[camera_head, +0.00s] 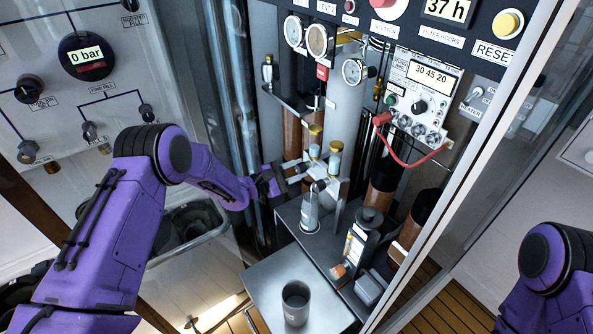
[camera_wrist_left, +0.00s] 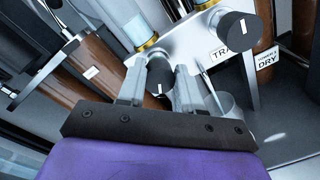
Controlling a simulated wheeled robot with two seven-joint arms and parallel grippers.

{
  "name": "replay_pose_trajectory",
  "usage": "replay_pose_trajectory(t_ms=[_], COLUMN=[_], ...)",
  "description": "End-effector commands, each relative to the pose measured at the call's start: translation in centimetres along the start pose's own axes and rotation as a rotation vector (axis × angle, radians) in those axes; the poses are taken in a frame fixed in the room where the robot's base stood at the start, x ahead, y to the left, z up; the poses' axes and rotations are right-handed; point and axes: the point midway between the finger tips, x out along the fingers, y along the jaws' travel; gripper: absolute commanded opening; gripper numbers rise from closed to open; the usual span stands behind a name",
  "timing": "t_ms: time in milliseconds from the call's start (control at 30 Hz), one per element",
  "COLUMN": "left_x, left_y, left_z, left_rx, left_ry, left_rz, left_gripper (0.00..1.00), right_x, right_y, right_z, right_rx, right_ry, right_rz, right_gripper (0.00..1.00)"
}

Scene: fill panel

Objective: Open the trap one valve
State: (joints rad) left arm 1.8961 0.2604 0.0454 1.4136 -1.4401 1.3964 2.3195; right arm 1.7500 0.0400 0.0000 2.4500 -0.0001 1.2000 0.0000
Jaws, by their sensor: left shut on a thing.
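A black valve knob (camera_wrist_left: 158,72) with a white mark sits between the two fingers of my left gripper (camera_wrist_left: 158,90) in the left wrist view. The gripper is shut on it. A second black knob (camera_wrist_left: 238,28) with a white mark is to the right on the same metal plate (camera_wrist_left: 190,45). A label beginning "TRA" (camera_wrist_left: 222,50) is beside it, its rest cut off, so I cannot read which trap each knob belongs to. In the head view my left gripper (camera_head: 294,170) reaches the valve plate from the left. My right gripper is out of the frame.
Two gold-capped cylinders (camera_head: 315,143) stand by the valves. A clear flask (camera_head: 310,212) is just below. A grey cup (camera_head: 295,302) stands on the front shelf. A red hose (camera_head: 410,155) and gauges are behind. A cabinet frame post (camera_head: 470,160) stands on the right.

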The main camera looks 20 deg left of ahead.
Motion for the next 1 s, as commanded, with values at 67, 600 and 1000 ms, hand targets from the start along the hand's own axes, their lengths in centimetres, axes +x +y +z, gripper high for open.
replay_pose_trajectory(t_ms=[67,600,1000], left_x=[0.0,0.0,-4.6], left_y=[-0.1,1.6,2.1], left_z=[-0.1,1.8,11.9], left_rx=[0.0,0.002,-0.002], left_ry=[0.002,-0.002,-0.001], left_rz=[-0.003,0.0,0.001], left_gripper=[0.04,0.59,0.59], right_x=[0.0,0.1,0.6], right_y=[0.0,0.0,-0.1], right_z=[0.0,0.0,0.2], right_rx=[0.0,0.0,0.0], right_ry=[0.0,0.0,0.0], right_rz=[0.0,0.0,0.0], right_gripper=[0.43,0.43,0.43])
